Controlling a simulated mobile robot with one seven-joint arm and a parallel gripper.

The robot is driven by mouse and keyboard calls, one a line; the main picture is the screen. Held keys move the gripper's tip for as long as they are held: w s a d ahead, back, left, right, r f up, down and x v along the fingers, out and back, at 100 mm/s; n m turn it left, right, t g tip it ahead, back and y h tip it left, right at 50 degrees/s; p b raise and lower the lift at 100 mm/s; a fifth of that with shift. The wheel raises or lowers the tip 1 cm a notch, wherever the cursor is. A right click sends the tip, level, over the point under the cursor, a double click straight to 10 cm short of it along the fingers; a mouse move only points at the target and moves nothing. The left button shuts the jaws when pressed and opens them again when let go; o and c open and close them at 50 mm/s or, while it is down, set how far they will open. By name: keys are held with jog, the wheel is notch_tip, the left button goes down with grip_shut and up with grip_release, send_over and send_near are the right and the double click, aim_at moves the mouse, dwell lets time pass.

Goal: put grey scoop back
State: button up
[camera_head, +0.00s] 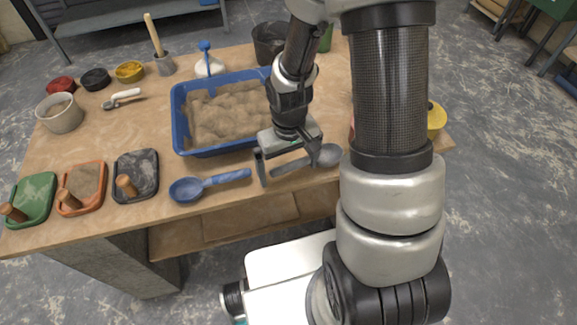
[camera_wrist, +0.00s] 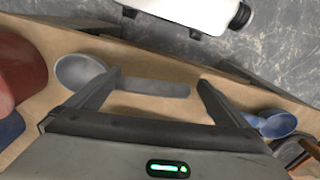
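The grey scoop (camera_head: 328,156) lies near the table's front edge, to the right of the blue scoop (camera_head: 192,189). My gripper (camera_head: 290,166) is open just above the grey scoop, its fingers wide apart. In the wrist view, the grey scoop (camera_wrist: 80,72) has its bowl left of my gripper (camera_wrist: 158,92), and its handle runs across the gap between the fingers. The handle runs roughly along the opening direction. I cannot tell whether a finger touches it. The blue scoop also shows in the wrist view (camera_wrist: 277,124) at the right.
A blue tub (camera_head: 178,118) of sandy mortar stands behind my gripper. Green (camera_head: 38,190), orange (camera_head: 94,178) and black (camera_head: 146,165) floats lie at the left front. A white pot (camera_head: 60,116) and small coloured bowls are at the back left. The table's front edge is close.

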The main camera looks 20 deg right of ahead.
notch_tip(320, 180, up, 17)
jog(key=p, duration=0.3)
jog(key=shift+r, duration=0.2)
jog(key=shift+s+r, duration=0.1)
jog(key=s+r+m+t+p, duration=0.1)
jog(key=s+r+t+p, duration=0.1)
jog(key=r, duration=0.9)
jog(key=s+r+t+p, duration=0.3)
jog(key=s+r+p, duration=0.2)
jog(key=r, duration=0.6)
jog(key=shift+s+d+m, duration=0.35)
jog(key=shift+s+m, duration=0.05)
jog(key=shift+s, duration=0.75)
jog(key=shift+r, duration=0.15)
